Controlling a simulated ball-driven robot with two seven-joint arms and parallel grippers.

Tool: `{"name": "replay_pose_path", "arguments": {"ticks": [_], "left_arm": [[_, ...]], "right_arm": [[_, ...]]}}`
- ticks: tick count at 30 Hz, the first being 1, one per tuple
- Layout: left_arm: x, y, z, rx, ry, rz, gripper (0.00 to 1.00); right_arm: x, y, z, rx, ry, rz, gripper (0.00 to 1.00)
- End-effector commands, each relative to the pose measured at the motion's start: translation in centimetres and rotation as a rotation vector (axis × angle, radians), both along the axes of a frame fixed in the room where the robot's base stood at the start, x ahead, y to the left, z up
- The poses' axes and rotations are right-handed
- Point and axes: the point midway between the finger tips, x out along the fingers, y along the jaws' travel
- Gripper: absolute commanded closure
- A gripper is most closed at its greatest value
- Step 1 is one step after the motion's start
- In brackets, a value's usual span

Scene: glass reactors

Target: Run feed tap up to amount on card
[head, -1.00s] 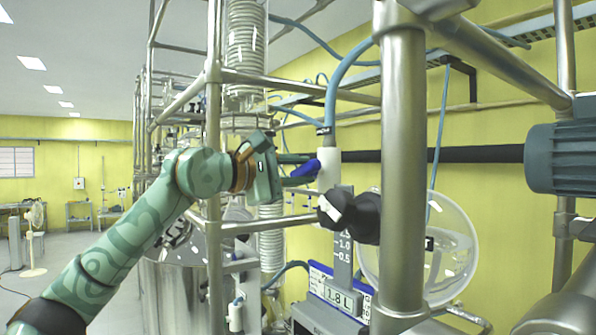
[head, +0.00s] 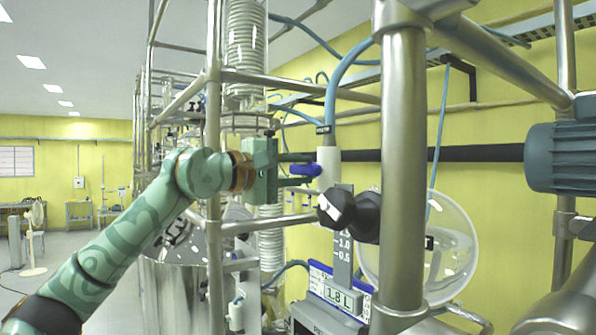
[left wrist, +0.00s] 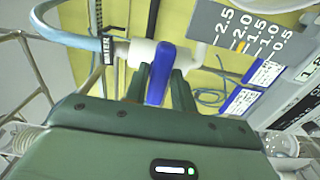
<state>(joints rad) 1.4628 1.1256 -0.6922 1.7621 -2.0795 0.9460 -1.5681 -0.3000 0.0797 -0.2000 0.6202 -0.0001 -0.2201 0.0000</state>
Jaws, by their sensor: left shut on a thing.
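My left gripper (head: 300,170) is shut on the blue tap handle (head: 306,170). In the left wrist view the blue handle (left wrist: 157,75) stands between the two green fingers (left wrist: 158,85). The handle sits on the white tap body (head: 328,160), below a blue hose (head: 335,85). In the head view the handle lies about level. The card (head: 340,298) reads 1.8 L. A grey scale (head: 343,240) with 0.5 and 1.0 marks stands above it. In the left wrist view the scale (left wrist: 225,25) reads up to 2.5, with a small orange mark near 2.0. My right gripper is not in view.
A thick steel post (head: 402,150) and a black knob (head: 352,212) stand right of the tap. A clear round flask (head: 455,250) is behind the post. A steel vessel (head: 180,290) stands at lower left. Frame tubes surround my left arm.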

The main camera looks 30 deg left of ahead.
Motion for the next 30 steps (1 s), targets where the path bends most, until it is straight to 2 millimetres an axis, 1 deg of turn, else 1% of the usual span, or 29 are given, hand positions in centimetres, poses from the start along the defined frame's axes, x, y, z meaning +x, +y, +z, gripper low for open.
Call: {"name": "replay_pose_path", "arguments": {"ticks": [4,5,6,15,17,19,23,30], "left_arm": [[0.0,-0.1,-0.2,0.001,0.005,-0.002,0.97],[0.0,-0.1,-0.2,0.001,0.005,-0.002,0.69],[0.0,-0.1,-0.2,0.0,0.005,-0.002,0.58],[-0.1,0.0,-0.1,-0.001,0.003,0.0,0.58],[-0.4,0.2,-0.2,0.0,0.002,0.001,0.58],[-1.2,0.5,-0.3,0.0,0.001,0.001,0.58],[-3.8,1.7,-0.5,0.0,0.0,0.003,0.58],[-9.9,4.2,-0.6,0.0,0.001,0.003,0.58]], "right_arm": [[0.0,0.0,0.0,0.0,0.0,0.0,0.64],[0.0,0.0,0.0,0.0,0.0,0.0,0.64],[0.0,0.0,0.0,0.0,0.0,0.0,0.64],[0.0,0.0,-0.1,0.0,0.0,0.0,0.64],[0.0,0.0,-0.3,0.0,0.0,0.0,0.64],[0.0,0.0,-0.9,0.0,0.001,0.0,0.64],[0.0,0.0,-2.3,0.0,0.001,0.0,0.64],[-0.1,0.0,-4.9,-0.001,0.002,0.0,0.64]]}}
